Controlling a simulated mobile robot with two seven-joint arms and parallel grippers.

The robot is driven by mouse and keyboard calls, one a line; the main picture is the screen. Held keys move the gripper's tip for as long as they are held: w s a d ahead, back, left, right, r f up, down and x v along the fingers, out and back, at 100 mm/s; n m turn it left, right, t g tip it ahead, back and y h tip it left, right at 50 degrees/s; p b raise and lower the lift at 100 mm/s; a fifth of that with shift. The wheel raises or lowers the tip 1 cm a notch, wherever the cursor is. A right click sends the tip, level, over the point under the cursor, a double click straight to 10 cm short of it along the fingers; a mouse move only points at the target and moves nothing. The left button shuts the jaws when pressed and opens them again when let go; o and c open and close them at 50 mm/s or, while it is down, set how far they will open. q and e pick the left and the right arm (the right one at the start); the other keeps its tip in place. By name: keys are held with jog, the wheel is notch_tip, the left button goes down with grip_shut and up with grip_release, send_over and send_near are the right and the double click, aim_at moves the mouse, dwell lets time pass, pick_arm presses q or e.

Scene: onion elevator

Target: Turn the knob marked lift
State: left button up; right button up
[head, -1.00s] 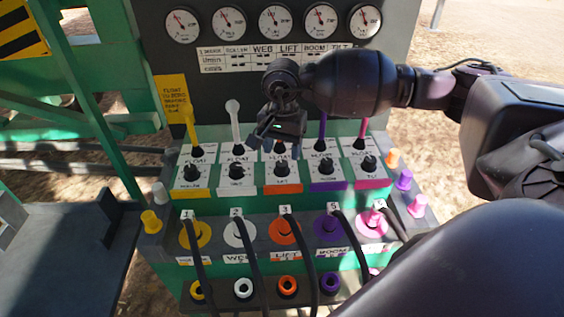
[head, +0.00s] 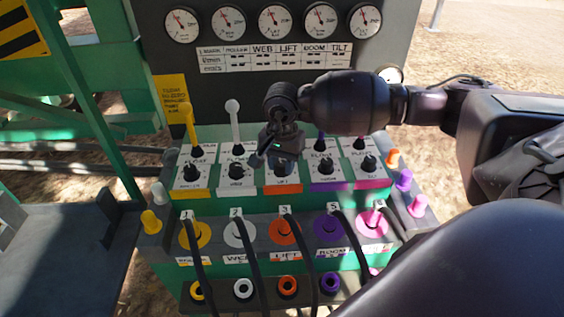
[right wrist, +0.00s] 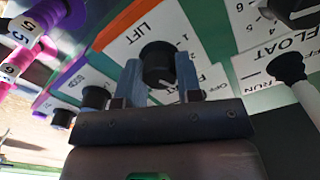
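The knob marked lift (right wrist: 158,63) is a round black knob with a white pointer line. It sits on a white plate lettered LIFT (right wrist: 146,35) with an orange edge, which shows in the right wrist view. My right gripper (right wrist: 160,76) has one finger on each side of the knob; I cannot tell whether either finger touches it. In the head view my right gripper (head: 279,157) hangs over the middle, orange-edged plate (head: 283,189) and hides most of the knob. My left gripper is not in view.
Other black knobs stand close on both sides, such as the white one's (head: 236,171) and the purple one's (head: 325,167). Tall levers (head: 235,125) rise behind them. Black cables (head: 250,250) hang from sockets in front. Gauges (head: 275,24) line the panel above.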

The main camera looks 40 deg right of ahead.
jog(key=shift+c, duration=1)
jog(key=shift+m, duration=0.3)
jog(key=m, duration=0.2)
jog(key=shift+m, duration=0.4)
jog(key=m, duration=0.8)
jog(key=shift+s+r+m+p, duration=0.1)
jog(key=shift+m+p, duration=0.2)
jog(key=shift+m, duration=1.8)
